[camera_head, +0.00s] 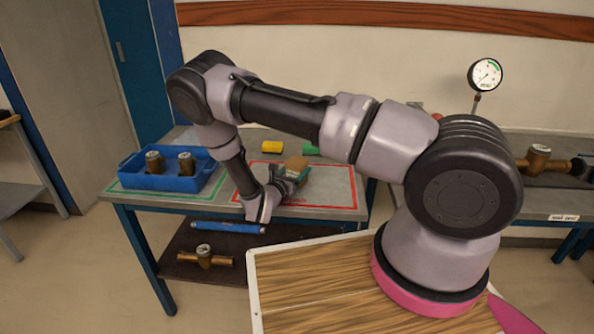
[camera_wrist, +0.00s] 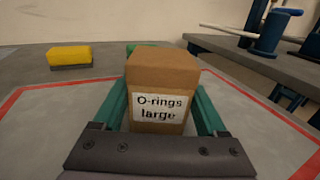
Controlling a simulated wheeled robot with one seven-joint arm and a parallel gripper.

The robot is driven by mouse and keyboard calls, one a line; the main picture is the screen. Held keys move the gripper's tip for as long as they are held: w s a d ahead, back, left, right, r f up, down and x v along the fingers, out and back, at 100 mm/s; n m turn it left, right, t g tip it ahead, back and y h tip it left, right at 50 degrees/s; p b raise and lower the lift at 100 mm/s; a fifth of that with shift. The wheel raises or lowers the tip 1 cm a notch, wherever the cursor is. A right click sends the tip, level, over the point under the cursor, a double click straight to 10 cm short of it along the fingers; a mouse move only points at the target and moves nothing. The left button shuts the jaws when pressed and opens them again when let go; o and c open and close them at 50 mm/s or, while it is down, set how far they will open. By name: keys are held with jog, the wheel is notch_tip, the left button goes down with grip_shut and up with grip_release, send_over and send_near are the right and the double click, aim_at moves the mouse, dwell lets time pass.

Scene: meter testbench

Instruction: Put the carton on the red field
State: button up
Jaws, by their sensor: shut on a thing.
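A small brown carton (camera_wrist: 162,75) labelled "O-rings large" stands upright between the green fingers of my gripper (camera_wrist: 160,112) in the wrist view. The gripper is shut on it. In the head view the carton (camera_head: 297,163) shows at the end of my arm, with the gripper (camera_head: 286,180) around it. The red field (camera_head: 335,182) is a red outline on the grey table. The carton is over the area inside this outline. I cannot tell whether its base touches the table.
A blue tray (camera_head: 172,184) with two brass meters stands on the left, by a green outline (camera_head: 120,186). A yellow block (camera_head: 272,147) and a green block (camera_head: 310,150) lie behind the carton. A lower shelf holds a blue tube (camera_head: 228,227) and a brass meter (camera_head: 204,257).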

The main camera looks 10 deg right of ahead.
jog(key=o, duration=1.6)
jog(key=shift+f, duration=0.1)
jog(key=shift+c, duration=0.2)
jog(key=shift+s+a, duration=0.2)
jog(key=shift+a, duration=0.05)
jog(key=v, duration=1.1)
jog(key=shift+s+a, duration=0.1)
jog(key=shift+s, duration=0.1)
jog(key=s+d+r+m+g+y, duration=0.1)
jog(key=s+d+r+m+g, duration=0.1)
jog(key=d+r+m+g, duration=0.35)
jog(key=s+d+r+m+g, duration=0.2)
jog(key=r+m+g, duration=0.3)
jog(key=r, duration=0.4)
jog(key=s+d+r+m+g+y, duration=0.1)
jog(key=s+d+r+m+g, duration=0.2)
jog(key=r+m, duration=0.4)
jog(key=s+d+r+m+t+y, duration=0.1)
jog(key=s+r+m+y, duration=0.3)
jog(key=r, duration=0.4)
jog(key=s+d+r+m+t+y, duration=0.1)
jog(key=s+r+m+t+y, duration=0.2)
jog(key=s+r+m, duration=0.2)
jog(key=s+d+r+m+t+y, duration=0.1)
jog(key=s+r+m+t+y, duration=0.2)
jog(key=r, duration=0.8)
jog(key=shift+s+m+y, duration=0.8)
jog(key=shift+s+m, duration=0.1)
jog(key=shift+m, duration=0.35)
